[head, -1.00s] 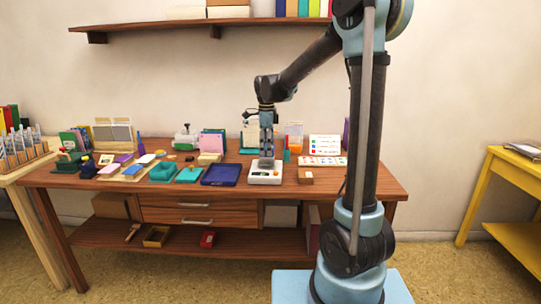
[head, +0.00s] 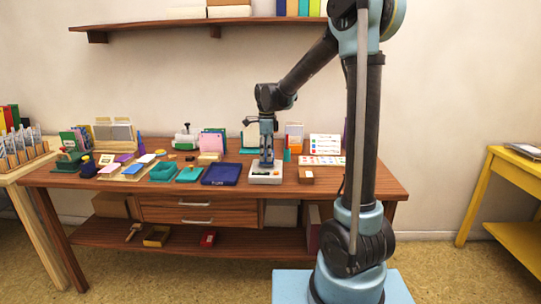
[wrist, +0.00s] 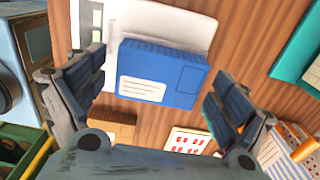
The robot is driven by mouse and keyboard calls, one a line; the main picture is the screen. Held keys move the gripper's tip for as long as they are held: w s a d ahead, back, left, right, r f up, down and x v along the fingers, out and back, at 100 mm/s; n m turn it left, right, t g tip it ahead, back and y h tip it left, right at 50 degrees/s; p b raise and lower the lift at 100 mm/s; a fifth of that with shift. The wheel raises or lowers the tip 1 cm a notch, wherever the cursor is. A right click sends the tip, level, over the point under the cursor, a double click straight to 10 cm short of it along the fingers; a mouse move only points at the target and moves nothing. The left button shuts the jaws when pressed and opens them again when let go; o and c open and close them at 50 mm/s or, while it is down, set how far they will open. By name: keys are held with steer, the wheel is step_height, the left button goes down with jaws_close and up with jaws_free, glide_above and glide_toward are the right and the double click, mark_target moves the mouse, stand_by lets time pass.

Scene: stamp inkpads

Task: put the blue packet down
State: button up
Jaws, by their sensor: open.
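The blue packet (wrist: 170,70) has a white label. It lies on or just above the white boxy device (wrist: 185,25) in the wrist view, partly overhanging its edge in the picture. My gripper (wrist: 155,72) is open, with one finger on each side of the packet and a gap visible on the right. In the head view my gripper (head: 267,158) points straight down over the white device (head: 265,178) on the wooden table (head: 340,190). The packet is hidden or too small to make out there.
A dark blue tray (head: 221,175) stands just left of the device, and a small brown box (head: 306,175) just right. A card with colored marks (head: 324,160) lies behind the box. Several inkpads and stamps crowd the table's left side. The table's front right is clear.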

steer(key=shift+r, duration=0.1)
step_height(320, 180, up, 12)
steer(key=f, duration=0.1)
steer(key=s+d+n, duration=0.4)
steer(key=s+d, duration=0.4)
steer(key=s+d+f+n+t, duration=0.1)
steer(key=s+d+f+n, duration=0.6)
steer(key=s, duration=0.5)
steer(key=s+d+f+n+t, duration=0.1)
steer(key=s+d+f+n, duration=0.6)
steer(key=s+f, duration=0.4)
steer(key=shift+s+d+f+n, duration=0.3)
steer(key=shift+s+d+f, duration=0.1)
steer(key=shift+d, duration=0.1)
